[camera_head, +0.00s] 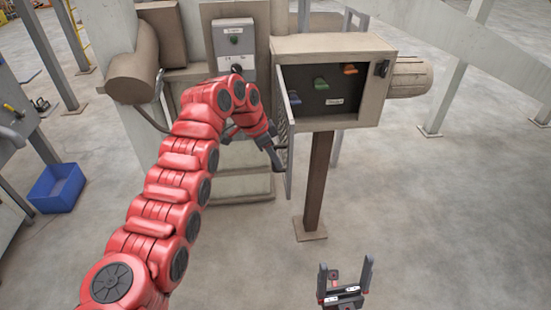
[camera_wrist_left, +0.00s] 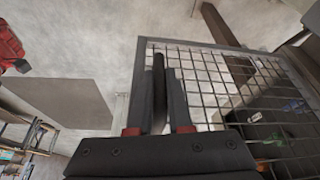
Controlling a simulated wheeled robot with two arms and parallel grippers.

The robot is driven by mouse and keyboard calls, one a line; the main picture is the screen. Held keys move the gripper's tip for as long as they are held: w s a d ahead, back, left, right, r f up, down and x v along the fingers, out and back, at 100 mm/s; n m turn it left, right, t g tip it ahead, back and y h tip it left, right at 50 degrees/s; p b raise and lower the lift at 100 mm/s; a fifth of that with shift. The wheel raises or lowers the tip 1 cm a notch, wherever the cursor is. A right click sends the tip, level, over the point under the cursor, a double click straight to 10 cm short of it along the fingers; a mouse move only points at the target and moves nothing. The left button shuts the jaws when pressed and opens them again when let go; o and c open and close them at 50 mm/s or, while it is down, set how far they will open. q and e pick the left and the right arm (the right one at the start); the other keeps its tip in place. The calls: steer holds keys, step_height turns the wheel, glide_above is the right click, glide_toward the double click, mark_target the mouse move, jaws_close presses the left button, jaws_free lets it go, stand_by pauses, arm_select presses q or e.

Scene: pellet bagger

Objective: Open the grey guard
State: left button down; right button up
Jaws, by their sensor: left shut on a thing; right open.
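The grey guard (camera_head: 289,165) is a framed mesh door on the left side of the grey control box (camera_head: 330,45). It stands swung out towards me, seen nearly edge-on, and the box front is uncovered. In the left wrist view its wire mesh (camera_wrist_left: 215,88) fills the right half. My left gripper (camera_head: 281,160) is at the guard's outer side, shut on its dark handle, which shows between the fingers (camera_wrist_left: 161,105). My right gripper (camera_head: 345,280) is open and empty, low in front of the box. Inside the box are a green knob (camera_head: 321,84), an orange one (camera_head: 350,69) and a dark blue one (camera_head: 294,97).
A brown post (camera_head: 318,180) carries the box. A blue bin (camera_head: 57,187) is on the floor at far left. The floor right of the post is clear.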

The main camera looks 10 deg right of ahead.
arm_select(q)
steer(key=c, duration=1.1)
jaws_free()
steer(key=shift+s, duration=0.15)
steer(key=shift+r, duration=0.1)
steer(key=shift+a+r, duration=0.2)
steer(key=shift+r, duration=0.1)
steer(key=v, duration=1.6)
steer(key=shift+s+r+p, duration=0.1)
steer(key=shift+r+p, duration=0.2)
steer(key=shift+p, duration=0.1)
